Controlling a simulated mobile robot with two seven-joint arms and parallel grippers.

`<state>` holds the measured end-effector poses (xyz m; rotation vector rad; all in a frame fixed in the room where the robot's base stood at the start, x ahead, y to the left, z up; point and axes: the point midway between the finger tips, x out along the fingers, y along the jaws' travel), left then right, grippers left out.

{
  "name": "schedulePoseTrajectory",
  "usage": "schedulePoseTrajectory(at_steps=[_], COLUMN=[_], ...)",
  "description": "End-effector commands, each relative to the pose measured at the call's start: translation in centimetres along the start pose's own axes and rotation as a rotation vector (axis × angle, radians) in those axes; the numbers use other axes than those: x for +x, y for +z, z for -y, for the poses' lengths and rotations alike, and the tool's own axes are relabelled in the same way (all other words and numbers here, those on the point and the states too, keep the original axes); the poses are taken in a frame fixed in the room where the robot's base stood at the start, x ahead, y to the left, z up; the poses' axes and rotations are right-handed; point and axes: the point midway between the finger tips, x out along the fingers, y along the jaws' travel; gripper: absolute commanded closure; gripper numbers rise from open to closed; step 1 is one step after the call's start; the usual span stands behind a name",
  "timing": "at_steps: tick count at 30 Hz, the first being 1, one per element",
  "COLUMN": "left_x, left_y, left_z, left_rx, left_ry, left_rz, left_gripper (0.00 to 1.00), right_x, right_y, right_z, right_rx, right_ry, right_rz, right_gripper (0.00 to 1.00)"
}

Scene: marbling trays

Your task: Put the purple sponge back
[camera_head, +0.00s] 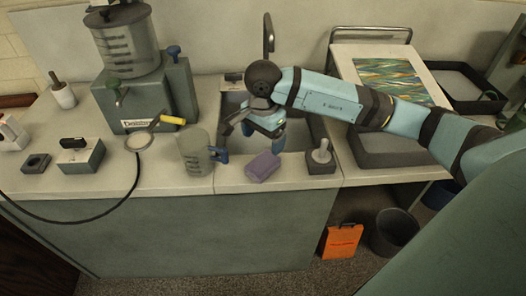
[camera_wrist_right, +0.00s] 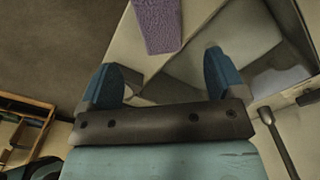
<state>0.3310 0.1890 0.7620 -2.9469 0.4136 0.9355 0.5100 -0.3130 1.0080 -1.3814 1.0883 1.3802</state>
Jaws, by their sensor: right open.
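The purple sponge (camera_head: 263,166) lies tilted in the picture on the pale counter strip in front of the sink. My right gripper (camera_head: 264,137) is over the sink, just behind the sponge, pointing down, open and empty. In the right wrist view the purple sponge (camera_wrist_right: 157,24) shows at the top, beyond the two spread blue fingers of the right gripper (camera_wrist_right: 161,66), and apart from them. My left gripper is in neither view.
A clear measuring jug (camera_head: 194,151) stands left of the sponge; a dark block with a pale-handled tool (camera_head: 320,160) stands right. The sink (camera_head: 234,104) is behind. A small dark dish (camera_head: 36,163) sits far left. Bare counter (camera_head: 160,181) lies along the front.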

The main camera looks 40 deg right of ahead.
Motion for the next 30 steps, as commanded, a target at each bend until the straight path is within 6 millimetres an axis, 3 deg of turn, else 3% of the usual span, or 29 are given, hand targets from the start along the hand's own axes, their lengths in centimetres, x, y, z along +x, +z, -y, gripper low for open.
schedulePoseTrajectory(at_steps=[4, 8, 11, 14, 15, 18, 20, 22, 24, 26, 28, 29, 30], left_x=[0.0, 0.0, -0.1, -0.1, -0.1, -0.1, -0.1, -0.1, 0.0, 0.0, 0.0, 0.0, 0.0], left_y=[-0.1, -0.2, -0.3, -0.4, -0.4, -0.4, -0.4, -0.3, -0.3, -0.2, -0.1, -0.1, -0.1], left_z=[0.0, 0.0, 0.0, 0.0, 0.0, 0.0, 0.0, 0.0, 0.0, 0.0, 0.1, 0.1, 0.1], left_rx=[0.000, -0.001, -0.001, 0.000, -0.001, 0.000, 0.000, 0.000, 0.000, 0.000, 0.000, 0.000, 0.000], left_ry=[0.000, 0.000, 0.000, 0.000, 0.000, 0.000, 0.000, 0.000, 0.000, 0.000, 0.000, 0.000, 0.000], left_rz=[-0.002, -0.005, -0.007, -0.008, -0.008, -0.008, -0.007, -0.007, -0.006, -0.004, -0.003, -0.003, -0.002], left_gripper=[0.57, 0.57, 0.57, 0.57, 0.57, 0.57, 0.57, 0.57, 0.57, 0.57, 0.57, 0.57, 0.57], right_x=[-1.7, -1.2, 0.7, 1.9, 1.8, 0.2, -1.0, -1.8, -1.5, 0.1, 3.4, 5.3, 8.0], right_y=[0.0, 1.7, 6.5, 13.6, 16.5, 21.9, 23.5, 23.9, 22.9, 21.3, 19.0, 18.1, 17.0], right_z=[0.1, -0.2, -0.8, -2.1, -2.6, -3.3, -3.1, -2.5, -1.6, -1.0, -1.1, -1.5, -2.3], right_rx=[0.001, 0.002, 0.030, 0.130, 0.203, 0.455, 0.646, 0.905, 1.202, 1.485, 1.849, -1.872, -1.826], right_ry=[-0.002, 0.006, 0.024, 0.081, 0.122, 0.263, 0.372, 0.520, 0.691, 0.854, 1.061, -1.073, -1.045], right_rz=[0.000, 0.077, 0.297, 0.659, 0.832, 1.261, 1.497, 1.749, 1.967, 2.120, 2.249, -2.124, -1.887], right_gripper=[0.11, 0.11, 0.11, 0.11, 0.11, 0.11, 0.11, 0.11, 0.11, 0.11, 0.11, 0.11, 0.11])
